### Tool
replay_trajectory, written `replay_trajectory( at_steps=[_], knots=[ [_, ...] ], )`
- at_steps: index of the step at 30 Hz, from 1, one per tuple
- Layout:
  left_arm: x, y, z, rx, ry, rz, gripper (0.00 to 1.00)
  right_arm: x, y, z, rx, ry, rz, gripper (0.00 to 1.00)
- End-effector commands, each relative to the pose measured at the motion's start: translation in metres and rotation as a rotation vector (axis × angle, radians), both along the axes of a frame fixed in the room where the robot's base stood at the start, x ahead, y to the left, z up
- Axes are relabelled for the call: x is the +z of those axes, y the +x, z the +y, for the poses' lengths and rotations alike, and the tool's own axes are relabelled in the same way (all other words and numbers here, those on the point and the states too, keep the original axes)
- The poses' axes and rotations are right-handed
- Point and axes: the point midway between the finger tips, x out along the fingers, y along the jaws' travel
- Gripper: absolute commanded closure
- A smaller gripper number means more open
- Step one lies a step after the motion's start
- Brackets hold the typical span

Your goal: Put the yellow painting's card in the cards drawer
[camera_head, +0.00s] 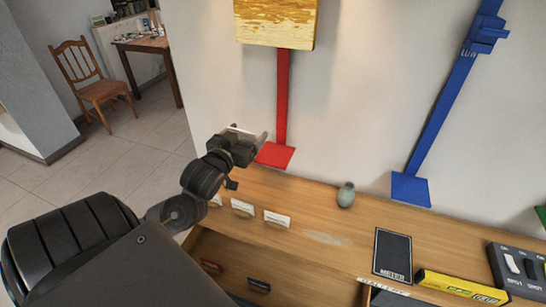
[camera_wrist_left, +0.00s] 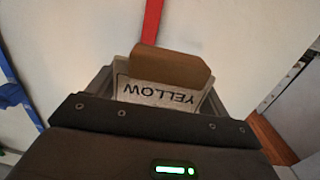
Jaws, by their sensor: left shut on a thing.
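My left gripper (camera_head: 250,145) is held above the left end of the wooden counter, in front of the wall. In the head view only a thin pale edge shows at the gripper. The yellow painting (camera_head: 277,20) hangs above on a red strip. An open drawer (camera_head: 310,285) lies below the counter front, with small dark and reddish pieces (camera_head: 259,285) inside; its label cannot be seen. My right gripper is not in view.
White cards (camera_head: 277,219) in small holders stand along the counter's front left. A grey-green vase (camera_head: 346,195), a black METER panel (camera_head: 393,254), a yellow tool (camera_head: 462,287) and a switch box (camera_head: 520,268) are further right. A blue strip (camera_head: 440,110) runs up the wall.

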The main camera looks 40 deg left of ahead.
Motion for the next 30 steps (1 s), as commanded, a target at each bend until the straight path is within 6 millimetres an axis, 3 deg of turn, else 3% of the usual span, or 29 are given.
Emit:
replay_trajectory(
  at_steps=[4,17,28,30],
  knots=[
    [0.003,-0.003,0.016,0.054,-0.005,-0.001,0.42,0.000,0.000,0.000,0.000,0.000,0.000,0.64],
    [0.000,0.005,0.016,0.058,-0.002,0.002,0.42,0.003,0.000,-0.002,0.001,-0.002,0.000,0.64],
    [-0.036,0.093,0.011,0.058,0.000,0.002,0.42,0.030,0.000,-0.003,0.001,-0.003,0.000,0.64],
    [-0.054,0.103,0.011,0.058,-0.001,0.006,0.42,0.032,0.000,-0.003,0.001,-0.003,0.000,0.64]
  ],
)
